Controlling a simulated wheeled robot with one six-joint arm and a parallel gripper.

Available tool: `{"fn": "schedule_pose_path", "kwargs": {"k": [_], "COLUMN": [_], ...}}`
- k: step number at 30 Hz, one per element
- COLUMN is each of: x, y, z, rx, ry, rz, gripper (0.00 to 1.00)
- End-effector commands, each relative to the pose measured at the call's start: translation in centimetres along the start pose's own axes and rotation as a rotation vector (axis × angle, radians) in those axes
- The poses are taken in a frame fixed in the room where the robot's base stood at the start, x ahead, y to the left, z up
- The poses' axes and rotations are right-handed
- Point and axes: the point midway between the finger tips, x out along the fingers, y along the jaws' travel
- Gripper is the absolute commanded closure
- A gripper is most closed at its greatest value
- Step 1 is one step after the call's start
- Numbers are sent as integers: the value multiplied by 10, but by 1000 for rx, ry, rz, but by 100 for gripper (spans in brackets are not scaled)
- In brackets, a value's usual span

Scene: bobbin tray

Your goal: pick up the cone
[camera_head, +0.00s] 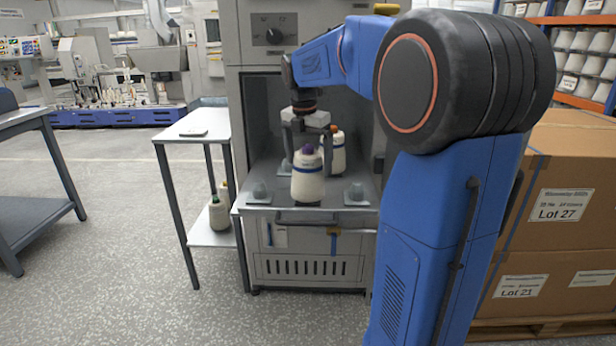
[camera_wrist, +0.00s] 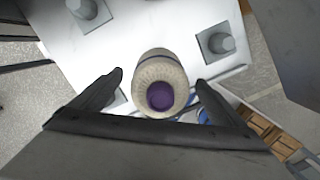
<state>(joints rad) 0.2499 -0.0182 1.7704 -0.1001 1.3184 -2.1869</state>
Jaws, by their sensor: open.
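My gripper (camera_head: 308,133) is just above and behind this cone in the head view. Its two fingers (camera_wrist: 160,82) are apart, one on each side of the cone's top, with gaps visible. A second cone (camera_head: 337,152) with an orange-brown top stands behind, partly hidden by the gripper and front cone.
Empty pegs on square bases stand left (camera_head: 260,191) and right (camera_head: 356,193) of the front cone. Cabinet walls enclose the tray's sides. A side table (camera_head: 197,127) stands left, with bottle-like cones (camera_head: 218,213) on its lower shelf. Boxes (camera_head: 560,205) stand right.

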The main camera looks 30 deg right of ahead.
Motion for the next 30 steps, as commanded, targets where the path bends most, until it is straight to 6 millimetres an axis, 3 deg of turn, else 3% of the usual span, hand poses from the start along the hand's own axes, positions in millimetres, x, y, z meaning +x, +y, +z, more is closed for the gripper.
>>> {"fn": "schedule_pose_path", "kwargs": {"k": [4,12,14,19,30], "x": [13,16,16,16,9], "y": [0,0,0,0,0], "z": [0,0,0,0,1], "rx": [0,0,0,0,0], "ry": [0,0,0,0,-1], "rz": [-1,0,0,0,1], "gripper": [6,6,18,58,61]}}
